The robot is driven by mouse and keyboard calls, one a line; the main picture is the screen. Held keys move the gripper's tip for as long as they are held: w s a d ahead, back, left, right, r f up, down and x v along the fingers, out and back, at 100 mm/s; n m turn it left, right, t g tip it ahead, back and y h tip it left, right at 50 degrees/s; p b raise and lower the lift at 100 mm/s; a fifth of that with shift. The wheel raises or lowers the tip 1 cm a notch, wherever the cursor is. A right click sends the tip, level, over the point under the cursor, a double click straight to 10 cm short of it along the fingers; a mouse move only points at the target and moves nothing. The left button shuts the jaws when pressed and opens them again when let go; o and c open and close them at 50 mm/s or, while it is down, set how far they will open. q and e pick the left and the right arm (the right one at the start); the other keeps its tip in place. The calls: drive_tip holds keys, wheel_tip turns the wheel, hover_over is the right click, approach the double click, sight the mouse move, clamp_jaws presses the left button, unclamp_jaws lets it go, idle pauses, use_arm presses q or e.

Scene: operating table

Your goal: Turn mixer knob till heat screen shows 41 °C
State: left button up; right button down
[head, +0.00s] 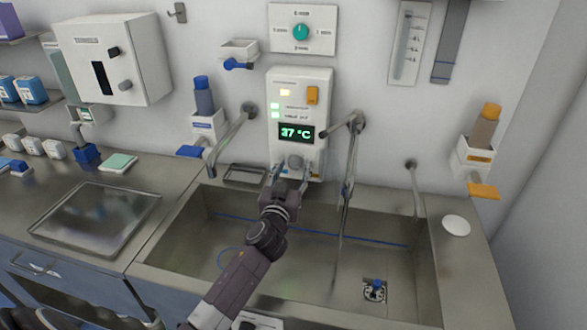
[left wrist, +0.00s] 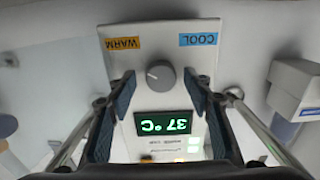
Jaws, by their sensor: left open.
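The white mixer panel (head: 298,90) is on the wall above the sink. Its heat screen (head: 296,132) reads 37 °C in green, and the screen also shows upside down in the left wrist view (left wrist: 163,124). The round grey mixer knob (left wrist: 160,77) is below the screen on the panel, with an orange WARM label (left wrist: 124,43) and a blue COOL label (left wrist: 198,39) beyond it. My left gripper (head: 292,173) is open in front of the knob, one finger on either side; in the wrist view I see gaps between fingers and knob. My right gripper is not in view.
The steel sink (head: 180,225) lies below the panel. A spout (head: 350,125) stands close right of the panel, another (head: 235,130) to its left. A dial plate (head: 302,30) is above. A blue-capped bottle (head: 204,98) hangs left.

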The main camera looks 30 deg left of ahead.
use_arm(q)
drive_tip(key=c, duration=1.2)
drive_tip(key=shift+o, duration=0.2)
drive_tip(key=shift+m, duration=0.3)
drive_tip(key=m, duration=1.1)
drive_tip(key=shift+a+p, duration=0.1)
drive_tip(key=shift+p, duration=0.3)
drive_tip(key=shift+r, duration=0.1)
drive_tip(key=o, duration=1.2)
drive_tip(key=shift+c, duration=0.2)
